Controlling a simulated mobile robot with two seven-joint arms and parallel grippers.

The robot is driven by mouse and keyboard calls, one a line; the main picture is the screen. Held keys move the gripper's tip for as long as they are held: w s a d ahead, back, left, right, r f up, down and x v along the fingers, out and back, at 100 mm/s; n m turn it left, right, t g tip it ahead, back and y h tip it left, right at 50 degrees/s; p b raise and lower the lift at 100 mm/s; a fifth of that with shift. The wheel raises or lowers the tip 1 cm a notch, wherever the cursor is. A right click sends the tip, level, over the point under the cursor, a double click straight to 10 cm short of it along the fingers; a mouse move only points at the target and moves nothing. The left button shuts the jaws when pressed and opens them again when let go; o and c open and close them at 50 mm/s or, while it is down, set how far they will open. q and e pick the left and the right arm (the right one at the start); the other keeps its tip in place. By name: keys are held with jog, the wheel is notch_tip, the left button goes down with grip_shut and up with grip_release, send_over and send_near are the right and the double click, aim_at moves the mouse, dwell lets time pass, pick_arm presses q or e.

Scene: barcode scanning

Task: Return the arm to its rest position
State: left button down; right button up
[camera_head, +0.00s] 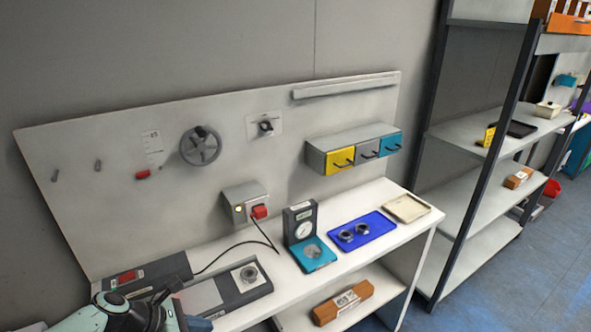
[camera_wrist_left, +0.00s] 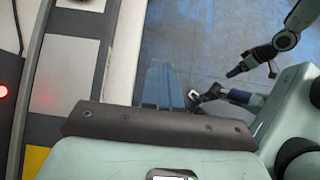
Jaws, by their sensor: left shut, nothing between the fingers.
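My left gripper (camera_head: 198,323) is at the bottom left of the head view, low by the front edge of the bench (camera_head: 290,285). Its pale green and black wrist shows beside it. In the left wrist view its blue-grey fingers (camera_wrist_left: 160,85) are together, with nothing between them, over the blue floor. Another part of my body, an arm with a dark end, shows at the upper right of the wrist view. Whether its gripper is open or shut is not clear. My right arm is not in the head view.
On the bench are a grey device (camera_head: 240,285), a teal-based gauge (camera_head: 312,255), a blue tray (camera_head: 375,229) and a beige tray (camera_head: 407,208). A brown box (camera_head: 343,303) lies on the lower shelf. A rack (camera_head: 470,200) stands right; open floor (camera_head: 560,270) lies beyond.

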pick_arm(q)
jog(key=s+d+f+m+g+y, duration=0.1)
jog(key=s+f+m+g+y, duration=0.15)
jog(key=f, duration=0.85)
jog(key=s+f+m+g+y, duration=0.1)
jog(key=s+f+m, duration=0.25)
jog(key=f, duration=0.75)
jog(key=s+d+f+m, duration=0.3)
jog(key=s+f+m, duration=0.4)
jog(key=s, duration=0.1)
jog(key=s+d+f+m+g, duration=0.1)
jog(key=s+d+f+m, duration=0.3)
jog(key=s+f+m, duration=0.3)
jog(key=shift+s+d+f, duration=0.3)
jog(key=shift+s+f, duration=0.45)
jog(key=shift+s, duration=0.45)
jog(key=shift+a+g+y, duration=0.1)
jog(key=shift+g+y, duration=0.15)
